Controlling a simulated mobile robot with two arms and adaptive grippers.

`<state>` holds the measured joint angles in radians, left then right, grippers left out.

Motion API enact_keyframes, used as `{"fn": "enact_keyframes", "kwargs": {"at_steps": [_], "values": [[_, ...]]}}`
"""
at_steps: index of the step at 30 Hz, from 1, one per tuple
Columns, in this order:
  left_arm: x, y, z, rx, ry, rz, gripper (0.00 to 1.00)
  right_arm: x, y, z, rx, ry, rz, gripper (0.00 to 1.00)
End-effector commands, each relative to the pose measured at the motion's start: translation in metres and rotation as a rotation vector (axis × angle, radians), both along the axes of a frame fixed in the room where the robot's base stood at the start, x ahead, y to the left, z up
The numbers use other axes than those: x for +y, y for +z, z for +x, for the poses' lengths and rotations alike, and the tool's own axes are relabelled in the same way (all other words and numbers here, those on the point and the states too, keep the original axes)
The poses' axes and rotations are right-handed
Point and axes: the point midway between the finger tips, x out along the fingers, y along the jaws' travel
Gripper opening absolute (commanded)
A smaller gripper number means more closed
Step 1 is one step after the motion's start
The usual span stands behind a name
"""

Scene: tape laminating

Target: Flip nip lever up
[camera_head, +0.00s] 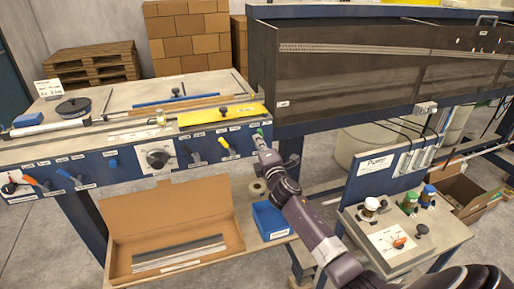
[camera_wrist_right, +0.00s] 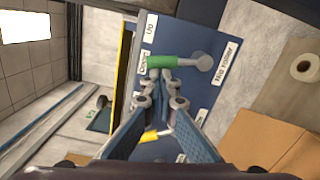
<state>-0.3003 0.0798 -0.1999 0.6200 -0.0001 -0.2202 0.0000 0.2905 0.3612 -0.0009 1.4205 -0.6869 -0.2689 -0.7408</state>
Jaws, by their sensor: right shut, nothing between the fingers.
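The nip lever has a green handle (camera_wrist_right: 158,62) and a grey pivot on the blue panel, beside the label "Nip roller" (camera_wrist_right: 226,63). In the right wrist view its handle points left, with its end at the "Down" label (camera_wrist_right: 143,66); the "Up" label (camera_wrist_right: 150,24) is above. My right gripper (camera_wrist_right: 160,78) is shut and empty, its fingertips just below the green handle; I cannot tell whether they touch it. In the head view the right gripper (camera_head: 262,146) is at the right end of the panel, by the green lever (camera_head: 259,133). My left gripper is out of view.
A yellow-handled lever (camera_wrist_right: 156,136) is close below my fingers in the wrist view. More levers and a round knob (camera_head: 157,158) line the panel to the left. Below are an open cardboard box (camera_head: 170,213) and a blue bin (camera_head: 270,221). A control box (camera_head: 390,240) stands at right.

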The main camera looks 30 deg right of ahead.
Motion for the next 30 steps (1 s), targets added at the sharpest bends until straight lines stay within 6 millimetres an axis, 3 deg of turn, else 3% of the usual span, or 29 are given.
{"fn": "enact_keyframes", "kwargs": {"at_steps": [19,30], "values": [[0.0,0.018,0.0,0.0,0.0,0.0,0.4,-0.033,0.011,-0.007,-0.132,0.0,0.555,0.0],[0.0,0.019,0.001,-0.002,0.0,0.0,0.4,-0.042,0.01,-0.009,-0.145,0.0,0.61,0.0]]}}
